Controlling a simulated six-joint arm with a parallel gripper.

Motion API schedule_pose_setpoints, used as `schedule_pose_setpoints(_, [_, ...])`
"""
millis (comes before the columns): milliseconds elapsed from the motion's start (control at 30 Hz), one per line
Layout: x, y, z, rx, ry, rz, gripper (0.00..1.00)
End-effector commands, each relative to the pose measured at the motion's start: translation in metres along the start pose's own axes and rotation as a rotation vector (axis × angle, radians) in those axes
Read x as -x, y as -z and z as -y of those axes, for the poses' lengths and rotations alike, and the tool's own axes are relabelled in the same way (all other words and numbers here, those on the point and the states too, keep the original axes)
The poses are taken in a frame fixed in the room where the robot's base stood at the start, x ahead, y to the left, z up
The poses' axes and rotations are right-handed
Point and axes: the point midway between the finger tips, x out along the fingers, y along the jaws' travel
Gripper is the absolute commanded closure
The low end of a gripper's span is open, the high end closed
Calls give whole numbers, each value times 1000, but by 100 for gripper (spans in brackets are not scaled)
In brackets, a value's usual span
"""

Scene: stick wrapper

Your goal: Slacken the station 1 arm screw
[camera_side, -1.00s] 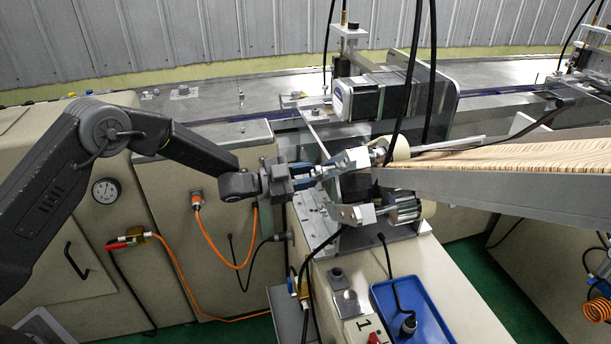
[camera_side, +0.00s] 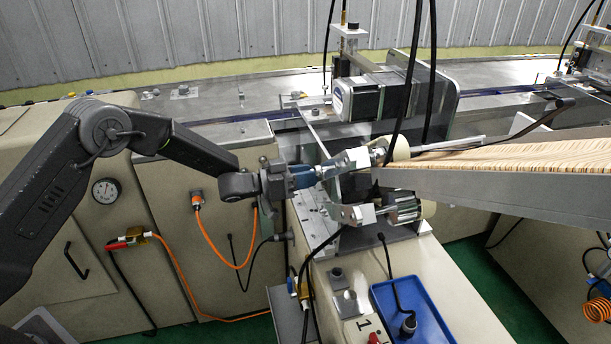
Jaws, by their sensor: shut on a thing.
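My gripper (camera_side: 318,174) reaches in from the left with its blue fingers at the side of the station 1 feeder. It is shut at the left end of the upper metal arm (camera_side: 350,162), where the arm screw sits. The screw itself is hidden by the fingers, or too small to make out. The arm runs right to a pale roller (camera_side: 398,148). A second, lower arm block (camera_side: 353,214) with a ridged metal roller (camera_side: 404,208) lies below it. The station's cream housing (camera_side: 440,290) carries a "1" label (camera_side: 366,323).
A blue tray (camera_side: 428,322) with a black-handled tool (camera_side: 408,325) sits on the housing. A grey chute of wooden sticks (camera_side: 520,158) comes in from the right. A motor (camera_side: 365,100) stands behind, and black cables (camera_side: 412,80) hang close above the arm.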

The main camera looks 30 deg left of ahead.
Motion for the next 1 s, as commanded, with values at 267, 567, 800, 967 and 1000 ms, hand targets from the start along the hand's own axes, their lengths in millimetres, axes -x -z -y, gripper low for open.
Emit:
schedule_pose_setpoints(267, [0, -1, 0, 17, 1, 1, 95])
schedule_pose_setpoints(567, [0, -1, 0, 16, 1, 1, 65])
schedule_pose_setpoints(800, [0, 0, 0, 15, 0, 1, 46])
schedule_pose_setpoints(967, [0, 0, 0, 15, 0, 0, 46])
schedule_pose_setpoints(1000, [1, 0, 0, 15, 0, 0, 46])
